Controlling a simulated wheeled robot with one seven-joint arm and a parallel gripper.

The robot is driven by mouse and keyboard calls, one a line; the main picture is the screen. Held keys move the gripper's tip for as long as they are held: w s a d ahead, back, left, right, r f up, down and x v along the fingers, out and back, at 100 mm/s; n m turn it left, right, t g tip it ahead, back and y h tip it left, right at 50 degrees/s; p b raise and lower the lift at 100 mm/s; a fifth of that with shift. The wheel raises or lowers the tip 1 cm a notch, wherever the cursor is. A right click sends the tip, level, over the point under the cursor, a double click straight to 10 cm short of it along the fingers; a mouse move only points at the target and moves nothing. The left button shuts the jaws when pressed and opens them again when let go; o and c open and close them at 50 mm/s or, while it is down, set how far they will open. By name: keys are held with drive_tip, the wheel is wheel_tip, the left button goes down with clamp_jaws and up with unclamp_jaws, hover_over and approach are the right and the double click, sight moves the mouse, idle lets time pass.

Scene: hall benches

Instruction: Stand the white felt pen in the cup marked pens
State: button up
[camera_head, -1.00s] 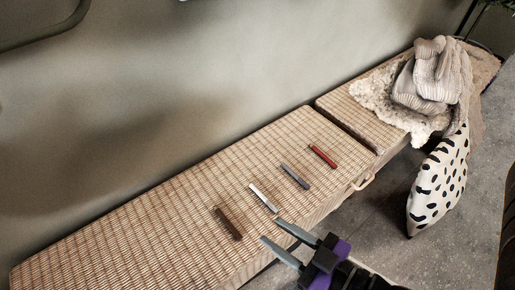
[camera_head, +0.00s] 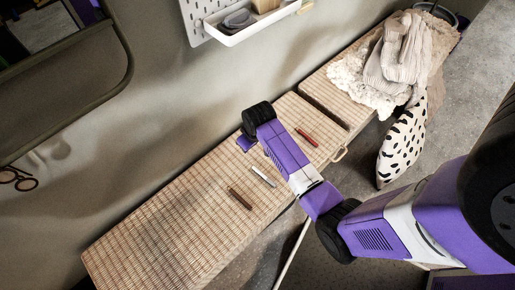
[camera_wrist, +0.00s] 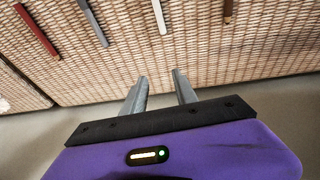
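The white felt pen (camera_head: 262,176) lies flat on the woven bench top (camera_head: 165,235), between a brown pen (camera_head: 240,199) and a grey one that my arm hides in the head view. In the wrist view the white pen (camera_wrist: 159,16) is at the top, ahead of my gripper (camera_wrist: 160,92). My gripper's two fingers are apart with nothing between them, short of the pens. The gripper's fingers cannot be made out in the head view, where my arm reaches over the bench. I see no cup marked pens in either view.
A red pen (camera_head: 307,137) and, in the wrist view, the grey pen (camera_wrist: 92,22) lie on the bench too. A white wall tray (camera_head: 252,25) holds a grey item. A blanket pile (camera_head: 390,65) and spotted cushion (camera_head: 402,145) are at the right.

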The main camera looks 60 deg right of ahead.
drive_tip(key=s+a+f+g+y, duration=0.1)
drive_tip(key=s+a+f+g, duration=0.15)
drive_tip(key=s, duration=0.25)
drive_tip(key=b, duration=0.7)
hover_over(258, 170)
wheel_tip(258, 170, down, 5)
drive_tip(key=shift+a+f, duration=0.1)
drive_tip(key=shift+f+b, duration=0.7)
drive_tip(key=shift+f, duration=1.1)
drive_tip(key=shift+c, duration=0.2)
clamp_jaws()
wheel_tip(258, 170, up, 8)
drive_tip(key=p, duration=0.8)
drive_tip(key=shift+p, duration=0.35)
drive_tip(key=shift+n, duration=0.3)
